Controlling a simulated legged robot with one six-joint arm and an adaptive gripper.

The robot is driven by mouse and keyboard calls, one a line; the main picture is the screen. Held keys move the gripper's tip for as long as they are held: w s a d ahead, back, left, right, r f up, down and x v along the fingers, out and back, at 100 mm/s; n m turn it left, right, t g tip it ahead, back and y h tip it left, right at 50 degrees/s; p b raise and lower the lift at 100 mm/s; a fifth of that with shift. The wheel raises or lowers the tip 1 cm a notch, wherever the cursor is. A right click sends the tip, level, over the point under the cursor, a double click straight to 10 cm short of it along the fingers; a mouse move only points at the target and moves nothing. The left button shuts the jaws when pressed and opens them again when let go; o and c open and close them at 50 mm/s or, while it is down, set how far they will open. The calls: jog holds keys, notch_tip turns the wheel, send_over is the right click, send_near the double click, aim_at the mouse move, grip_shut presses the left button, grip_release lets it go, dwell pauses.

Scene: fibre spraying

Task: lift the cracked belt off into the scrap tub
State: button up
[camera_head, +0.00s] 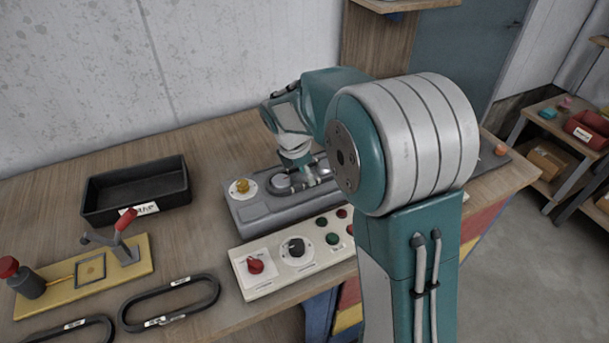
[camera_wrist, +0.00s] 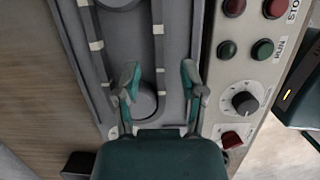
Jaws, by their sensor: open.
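The belt is a dark strip with pale bands on the grey machine (camera_head: 246,217). In the wrist view, two strands of the belt (camera_wrist: 158,48) run along the machine bed beside round grey pulleys (camera_wrist: 145,101). My gripper (camera_wrist: 159,78) is open over the near pulley. The right strand passes between its fingers in the picture; I cannot tell whether they touch it. In the head view, my gripper (camera_head: 306,178) points down at the machine, and my arm hides part of it. No crack can be made out. The black scrap tub (camera_head: 137,190) stands left of the machine and looks empty.
Two dark belt loops, one here (camera_head: 170,301) and one cut by the frame edge (camera_head: 70,330), lie at the table front. A yellow plate with a red-handled clamp (camera_head: 124,232) sits left. The control panel (camera_head: 285,262) borders the machine. Table between tub and machine is clear.

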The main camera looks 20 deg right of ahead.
jog(key=shift+x, duration=1.55)
jog(key=shift+a, duration=0.1)
grip_shut()
